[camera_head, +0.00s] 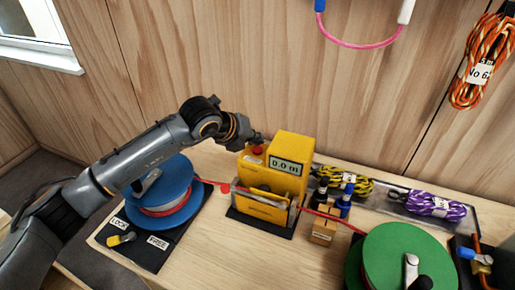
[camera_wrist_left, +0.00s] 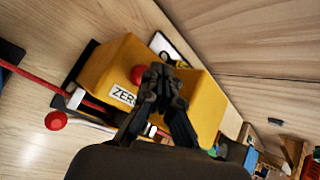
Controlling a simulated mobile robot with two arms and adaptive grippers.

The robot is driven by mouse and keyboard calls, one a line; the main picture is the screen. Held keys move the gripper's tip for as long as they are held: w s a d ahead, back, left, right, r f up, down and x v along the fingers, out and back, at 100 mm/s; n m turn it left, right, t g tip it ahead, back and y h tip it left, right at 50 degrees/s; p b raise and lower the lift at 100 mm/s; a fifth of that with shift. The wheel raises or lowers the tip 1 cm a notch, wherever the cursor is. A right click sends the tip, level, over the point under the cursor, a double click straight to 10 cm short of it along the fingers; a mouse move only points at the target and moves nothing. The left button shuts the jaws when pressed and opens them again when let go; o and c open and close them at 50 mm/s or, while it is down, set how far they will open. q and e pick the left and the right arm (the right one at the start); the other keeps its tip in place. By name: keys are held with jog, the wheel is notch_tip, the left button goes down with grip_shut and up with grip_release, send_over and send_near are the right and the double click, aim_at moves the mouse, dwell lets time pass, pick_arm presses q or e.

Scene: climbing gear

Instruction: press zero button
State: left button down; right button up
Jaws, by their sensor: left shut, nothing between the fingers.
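The yellow measuring device (camera_head: 265,190) stands on the table, with a display (camera_head: 286,167) reading "0.0 m". Its red button (camera_head: 257,150) is on top at the left. In the left wrist view the red button (camera_wrist_left: 138,74) sits beside a label (camera_wrist_left: 123,95) that reads "ZER", the rest hidden. My left gripper (camera_head: 255,139) is shut and empty, pointing down at the button. In the left wrist view its fingertips (camera_wrist_left: 156,76) partly cover the button's right side. I cannot tell whether they touch it. My right gripper is out of view.
A blue reel (camera_head: 176,185) stands left of the device, a green reel (camera_head: 385,245) at the right. A red cord (camera_head: 333,216) runs between them through the device.

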aim_at(255, 150)
pick_arm(q)
jog(key=shift+r+p, duration=0.75)
jog(key=shift+r, duration=1.75)
